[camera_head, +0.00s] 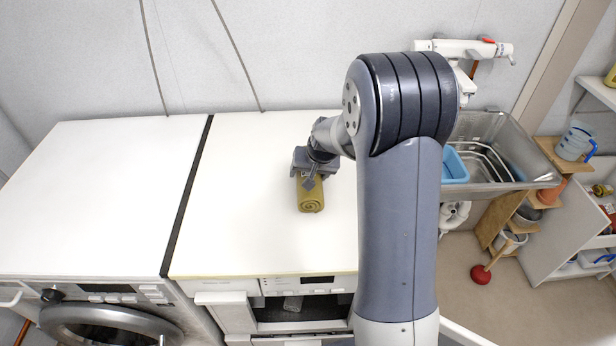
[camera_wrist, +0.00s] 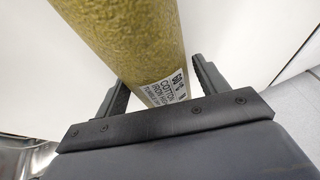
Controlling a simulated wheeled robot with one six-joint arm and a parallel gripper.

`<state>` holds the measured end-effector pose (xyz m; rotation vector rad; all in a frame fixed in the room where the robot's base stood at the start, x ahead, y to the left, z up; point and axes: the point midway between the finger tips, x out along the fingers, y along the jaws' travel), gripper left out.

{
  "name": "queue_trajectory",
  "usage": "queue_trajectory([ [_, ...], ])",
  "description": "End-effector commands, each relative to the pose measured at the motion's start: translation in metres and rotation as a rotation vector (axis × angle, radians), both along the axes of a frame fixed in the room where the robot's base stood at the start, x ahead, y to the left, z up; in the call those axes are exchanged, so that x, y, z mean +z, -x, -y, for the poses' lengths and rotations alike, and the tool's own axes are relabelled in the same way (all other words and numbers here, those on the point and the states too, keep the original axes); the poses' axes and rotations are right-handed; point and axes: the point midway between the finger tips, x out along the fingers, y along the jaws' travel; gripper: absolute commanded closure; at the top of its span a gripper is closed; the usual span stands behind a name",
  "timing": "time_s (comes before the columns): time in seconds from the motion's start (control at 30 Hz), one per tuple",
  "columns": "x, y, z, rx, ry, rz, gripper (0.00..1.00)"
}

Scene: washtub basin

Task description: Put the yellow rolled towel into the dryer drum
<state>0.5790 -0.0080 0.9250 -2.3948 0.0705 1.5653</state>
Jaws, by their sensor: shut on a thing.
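The yellow rolled towel (camera_head: 311,199) is at the white top of the right-hand machine, its rolled end facing the front. My gripper (camera_head: 309,178) is shut on it from behind and above. In the wrist view the towel (camera_wrist: 127,35) lies between the two dark fingers (camera_wrist: 160,85), with a white printed label near the palm. I cannot tell whether the towel touches the top or is a little above it. A machine with a round door (camera_head: 110,325) stands at the lower left; its drum inside is hidden.
The right-hand white top (camera_head: 250,220) is clear around the towel, and the left-hand white top (camera_head: 90,200) is bare. A dark gap (camera_head: 188,200) separates them. A metal sink (camera_head: 520,150) with a blue basin (camera_head: 455,166) stands right of my arm. A half-open drawer (camera_head: 285,312) shows in front.

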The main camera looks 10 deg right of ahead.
Motion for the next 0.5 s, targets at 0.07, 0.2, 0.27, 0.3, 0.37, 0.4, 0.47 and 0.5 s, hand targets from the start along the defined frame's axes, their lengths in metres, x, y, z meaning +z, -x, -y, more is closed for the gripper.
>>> queue_trajectory([
  [0.07,0.001,0.000,0.000,0.000,0.000,0.001,0.62],
  [0.2,0.009,-0.001,0.000,0.001,0.001,0.005,0.62],
  [0.27,0.018,-0.001,0.000,0.002,0.000,0.006,0.62],
  [0.3,0.026,-0.001,0.000,0.000,0.000,0.007,0.62],
  [0.37,0.038,-0.002,0.000,0.002,0.001,0.009,0.62],
  [0.4,0.047,-0.001,0.000,0.001,0.001,0.008,0.62],
  [0.47,0.059,-0.001,0.000,0.000,0.000,0.007,0.62],
  [0.5,0.067,-0.002,0.000,0.001,0.000,0.007,0.62],
])
